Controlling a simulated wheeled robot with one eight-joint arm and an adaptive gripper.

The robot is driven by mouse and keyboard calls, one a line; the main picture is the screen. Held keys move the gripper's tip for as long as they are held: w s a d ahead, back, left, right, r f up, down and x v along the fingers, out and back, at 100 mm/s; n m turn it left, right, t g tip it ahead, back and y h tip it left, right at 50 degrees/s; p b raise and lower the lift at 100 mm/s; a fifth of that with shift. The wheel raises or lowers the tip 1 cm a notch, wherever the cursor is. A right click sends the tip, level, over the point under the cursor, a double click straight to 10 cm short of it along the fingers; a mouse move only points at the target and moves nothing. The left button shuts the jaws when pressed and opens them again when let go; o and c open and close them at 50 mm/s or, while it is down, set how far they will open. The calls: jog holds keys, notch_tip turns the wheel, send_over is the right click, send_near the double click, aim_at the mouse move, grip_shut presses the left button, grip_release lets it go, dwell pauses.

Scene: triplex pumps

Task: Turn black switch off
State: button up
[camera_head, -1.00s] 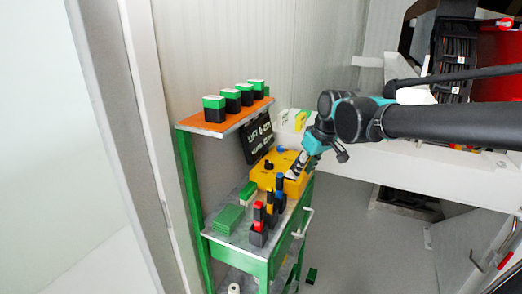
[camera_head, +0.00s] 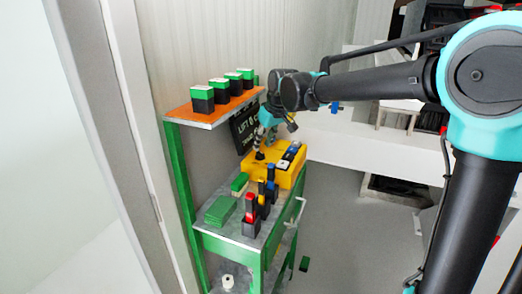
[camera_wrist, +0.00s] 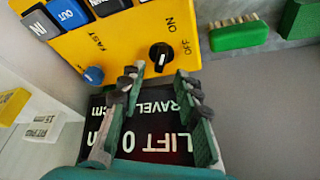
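The yellow control box (camera_head: 286,178) sits on the green workbench; its face also fills the top of the wrist view (camera_wrist: 120,40). The black switch (camera_wrist: 160,56) is a round knob with a white mark, beside the printed words ON and OFF. My gripper (camera_wrist: 160,80) is open and empty, its two fingers apart, with the knob just beyond and between the tips in the picture. I cannot tell whether they touch it. In the head view my gripper (camera_head: 258,145) is over the box's left part, by the black knob (camera_head: 259,156).
A blue knob marked FAST (camera_wrist: 93,75) and several push buttons (camera_wrist: 70,14) share the box. A black LIFT display (camera_wrist: 150,130) lies behind my fingers. Green blocks (camera_head: 220,210) and colored tools in black holders (camera_head: 251,226) stand nearby. An orange shelf (camera_head: 208,114) overhangs at left.

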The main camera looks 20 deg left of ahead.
aim_at(260, 152)
jog(key=shift+x, duration=1.85)
jog(key=shift+c, duration=0.3)
grip_shut()
